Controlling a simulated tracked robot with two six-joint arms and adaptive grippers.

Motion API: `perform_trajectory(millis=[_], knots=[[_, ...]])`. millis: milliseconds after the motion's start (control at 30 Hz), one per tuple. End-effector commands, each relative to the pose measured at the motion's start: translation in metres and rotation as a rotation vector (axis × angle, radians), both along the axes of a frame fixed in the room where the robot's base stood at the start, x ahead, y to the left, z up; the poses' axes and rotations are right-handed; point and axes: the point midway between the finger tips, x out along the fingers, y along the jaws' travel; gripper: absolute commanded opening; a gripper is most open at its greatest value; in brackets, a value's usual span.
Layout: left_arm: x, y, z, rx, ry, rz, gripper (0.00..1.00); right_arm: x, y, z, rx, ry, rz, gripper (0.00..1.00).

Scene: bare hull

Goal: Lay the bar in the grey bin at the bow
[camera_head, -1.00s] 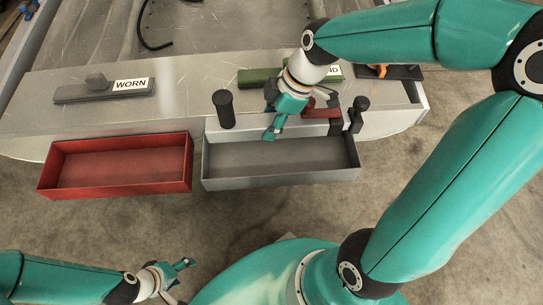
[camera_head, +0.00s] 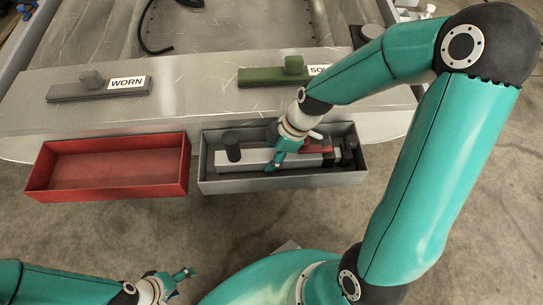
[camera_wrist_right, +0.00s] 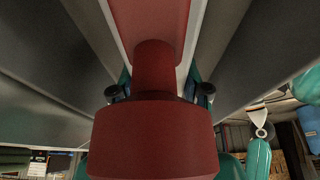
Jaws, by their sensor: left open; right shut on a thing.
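The bar (camera_head: 258,157) is light grey, with a black post near each end and a red handle (camera_head: 316,149). In the head view it lies lengthwise within the walls of the grey bin (camera_head: 285,183); whether it touches the floor I cannot tell. My right gripper (camera_head: 300,154) reaches into the bin from above and is shut on the red handle. The handle (camera_wrist_right: 155,135) fills the middle of the right wrist view, a finger on each side. My left gripper (camera_head: 179,283) is open and empty at the bottom, left of centre.
A red bin (camera_head: 105,182) stands empty left of the grey bin. On the deck behind lie a grey block (camera_head: 75,92) labelled WORN and a green block (camera_head: 262,77) with a partly covered label. The deck between them and the bins is clear.

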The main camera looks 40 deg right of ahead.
Motion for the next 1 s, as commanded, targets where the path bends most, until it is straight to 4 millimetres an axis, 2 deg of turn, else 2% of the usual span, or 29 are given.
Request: perform_trajectory(millis=[200,233,367,767,1000], knots=[[0.0,0.0,0.0,0.0,0.0,0.0,0.66,0.001,0.0,0.0,-0.001,-0.003,-0.001,0.0],[0.0,0.0,0.0,0.0,0.0,0.0,0.66,0.0,0.0,-0.001,0.0,0.0,0.0,0.51],[0.0,0.0,0.0,0.0,0.0,0.0,0.66,0.0,0.0,-0.001,0.0,0.0,0.0,0.71],[0.0,0.0,0.002,0.0,0.0,0.0,0.66,0.0,-0.002,0.005,0.0,-0.002,0.0,0.71],[0.0,0.0,0.013,0.0,0.0,0.0,0.66,-0.007,-0.013,0.038,-0.002,-0.005,-0.001,0.71]])
